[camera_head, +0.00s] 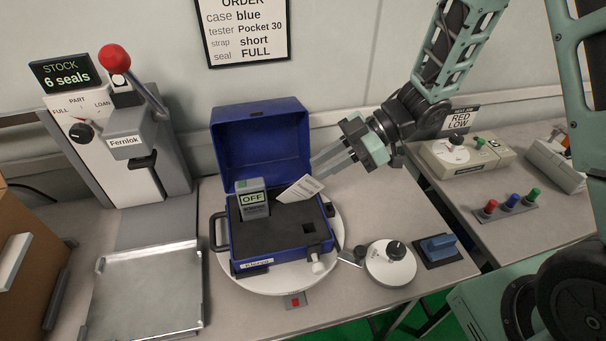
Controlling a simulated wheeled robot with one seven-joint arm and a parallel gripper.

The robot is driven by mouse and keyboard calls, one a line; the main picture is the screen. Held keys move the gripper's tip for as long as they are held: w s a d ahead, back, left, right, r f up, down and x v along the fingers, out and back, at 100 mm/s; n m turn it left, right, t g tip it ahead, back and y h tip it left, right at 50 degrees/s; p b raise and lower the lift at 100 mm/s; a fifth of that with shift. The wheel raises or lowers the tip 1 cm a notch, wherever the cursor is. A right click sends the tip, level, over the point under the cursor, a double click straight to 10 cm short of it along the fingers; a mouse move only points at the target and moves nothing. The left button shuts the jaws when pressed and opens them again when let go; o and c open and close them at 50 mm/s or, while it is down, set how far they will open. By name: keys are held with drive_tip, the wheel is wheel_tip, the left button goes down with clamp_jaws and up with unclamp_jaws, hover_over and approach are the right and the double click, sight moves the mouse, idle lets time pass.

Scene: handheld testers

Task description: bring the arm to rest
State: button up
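My gripper (316,169) reaches in from the upper right, its fingers pointing down and left over the right side of an open blue case (238,252). The two fingers look apart, with a gap between them. A grey tester (252,199) with a display reading OFF stands in the left part of the foam. The case lid (262,140) stands raised at the back.
The case rests on a round white turntable (335,238). A Fernlok press (125,140) and metal tray (145,290) are left. A round dial unit (390,263) and blue-handled block (438,247) are front right. A second bench right holds a beige box (465,155) and coloured buttons (512,201).

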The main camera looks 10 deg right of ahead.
drive_tip(key=w+d+r+m+t+h, duration=0.4)
drive_tip(key=w+d+m+t+h, duration=0.3)
drive_tip(key=d, duration=0.3)
drive_tip(key=s+d+r+m+g+h, duration=0.1)
drive_tip(key=s+d+m+g+h, duration=0.1)
drive_tip(key=s+d+m+h, duration=0.5)
drive_tip(key=s+a+r+n+g+y+p, duration=0.1)
drive_tip(key=s+a+r+g, duration=0.1)
drive_tip(key=s+a, duration=0.7)
drive_tip(key=s+a+r+n+g+y+p, duration=0.1)
drive_tip(key=s+a+r+n+g, duration=0.1)
drive_tip(key=s+a, duration=0.7)
drive_tip(key=shift+s+a+r+n+g+y+p, duration=0.3)
drive_tip(key=shift+s+r+g+y+p, duration=0.15)
drive_tip(key=shift+s, duration=0.5)
